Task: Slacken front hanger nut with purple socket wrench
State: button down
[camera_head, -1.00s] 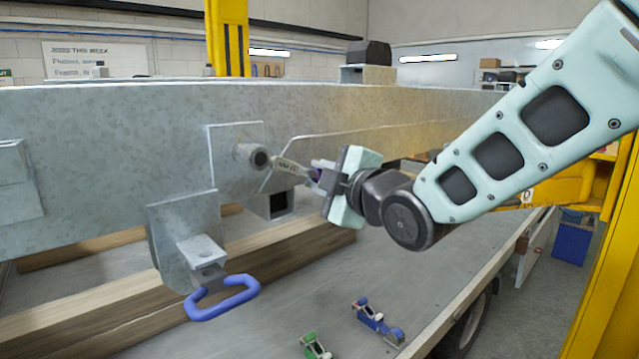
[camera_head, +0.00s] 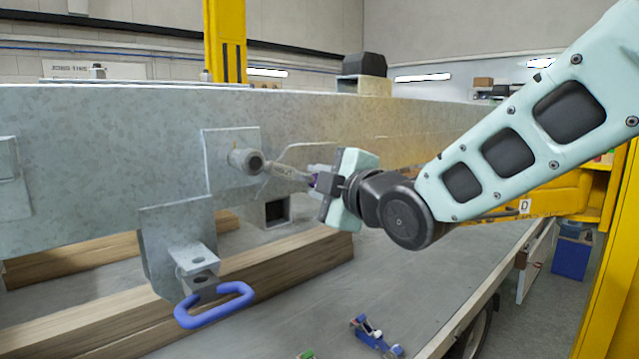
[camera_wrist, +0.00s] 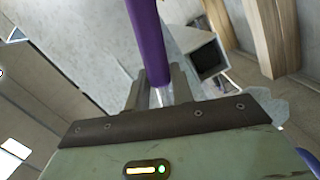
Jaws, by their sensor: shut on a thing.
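My gripper (camera_head: 318,186) is shut on the purple socket wrench, whose grey shank (camera_head: 287,172) runs left from the jaws. The wrench's round socket end (camera_head: 247,161) sits against a square plate on the side of the galvanised beam. The front hanger nut itself cannot be made out; the socket end covers that spot. In the wrist view the wrench's purple handle (camera_wrist: 148,40) rises from between the two fingers of my gripper (camera_wrist: 161,92). In the head view only a sliver of purple shows at the jaws.
The galvanised beam (camera_head: 90,130) spans the view. Below the wrench hang a bracket (camera_head: 175,235) and a blue loop handle (camera_head: 215,305). A square tube end (camera_head: 275,211) is close under the wrench. Timbers (camera_head: 270,265) and a blue ratchet strap (camera_head: 370,335) lie on the deck.

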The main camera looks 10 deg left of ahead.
jog(key=shift+s+a+f+m+b, duration=0.1)
jog(key=shift+s+f+m+b, duration=0.05)
jog(key=shift+f+m+b, duration=0.3)
jog(key=shift+s+a+f+m+b, duration=0.1)
jog(key=shift+f+m+b, duration=0.25)
jog(key=shift+f+b, duration=0.2)
jog(key=s+a+f+m+g+b, duration=0.2)
jog(key=s+a+f+m+b, duration=0.3)
jog(key=m+b, duration=0.3)
jog(key=shift+s+f+y, duration=0.2)
jog(key=shift+s+y, duration=0.1)
jog(key=shift+s, duration=0.15)
